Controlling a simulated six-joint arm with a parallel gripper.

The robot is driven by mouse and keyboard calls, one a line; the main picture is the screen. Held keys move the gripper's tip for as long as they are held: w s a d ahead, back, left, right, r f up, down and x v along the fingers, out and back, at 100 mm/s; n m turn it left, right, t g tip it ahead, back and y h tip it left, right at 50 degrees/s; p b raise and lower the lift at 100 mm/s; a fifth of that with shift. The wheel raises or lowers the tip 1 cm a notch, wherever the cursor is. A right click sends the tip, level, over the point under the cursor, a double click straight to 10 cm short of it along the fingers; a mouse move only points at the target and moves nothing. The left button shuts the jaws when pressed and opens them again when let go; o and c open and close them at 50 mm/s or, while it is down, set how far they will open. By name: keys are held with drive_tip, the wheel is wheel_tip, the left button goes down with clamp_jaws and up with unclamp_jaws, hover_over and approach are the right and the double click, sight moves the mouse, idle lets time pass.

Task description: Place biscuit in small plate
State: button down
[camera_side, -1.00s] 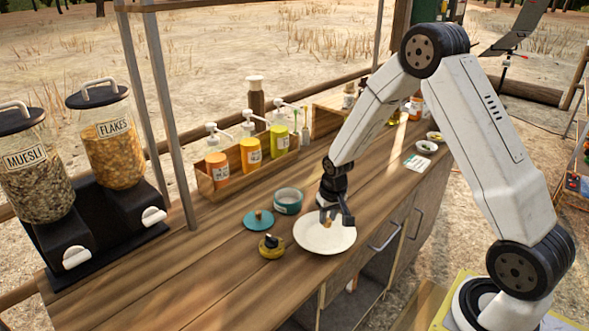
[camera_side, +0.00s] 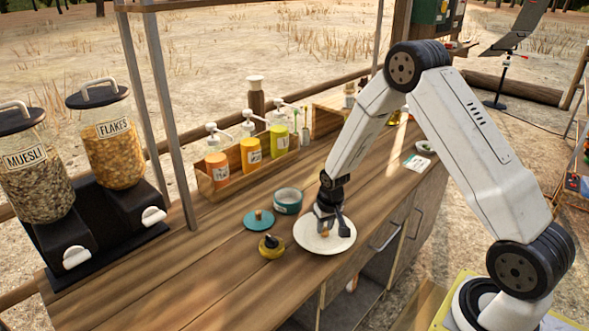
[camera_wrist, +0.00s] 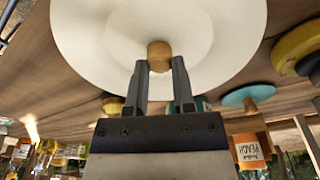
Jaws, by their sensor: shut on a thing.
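The biscuit (camera_side: 325,234) is a small tan piece between the fingertips of my gripper (camera_side: 331,230). In the wrist view the biscuit (camera_wrist: 159,52) shows between the two dark fingertips of my gripper (camera_wrist: 159,66), which is shut on it. The white round plate (camera_side: 310,244) lies on the wooden counter directly below the gripper. In the wrist view the plate (camera_wrist: 90,40) fills the upper middle, behind the biscuit. The biscuit is over the plate's middle, low and close to its surface; I cannot tell whether it touches.
A teal disc with a small knob-like piece (camera_side: 258,220), a teal bowl (camera_side: 288,201) and a yellow round item with a dark top (camera_side: 271,247) stand left of the plate. A wooden rack (camera_side: 225,182) of pump bottles stands behind. The counter's front left is clear.

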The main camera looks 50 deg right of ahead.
drive_tip(key=shift+f, duration=0.2)
drive_tip(key=shift+c, duration=2.3)
unclamp_jaws()
drive_tip(key=shift+r, duration=0.2)
wheel_tip(320, 180, up, 12)
drive_tip(key=s, duration=0.1)
drive_tip(key=shift+s+a, duration=0.3)
drive_tip(key=shift+a, duration=0.05)
drive_tip(key=s+a+r+n, duration=0.1)
drive_tip(key=s+a+n, duration=0.1)
drive_tip(key=s+a, duration=0.3)
drive_tip(key=s+a+r+n+t, duration=0.1)
drive_tip(key=s+a+n, duration=0.1)
drive_tip(key=s+a, duration=0.4)
drive_tip(key=shift+s+a+r+n+y, duration=0.3)
drive_tip(key=shift+s+r, duration=0.05)
drive_tip(key=shift+s, duration=0.75)
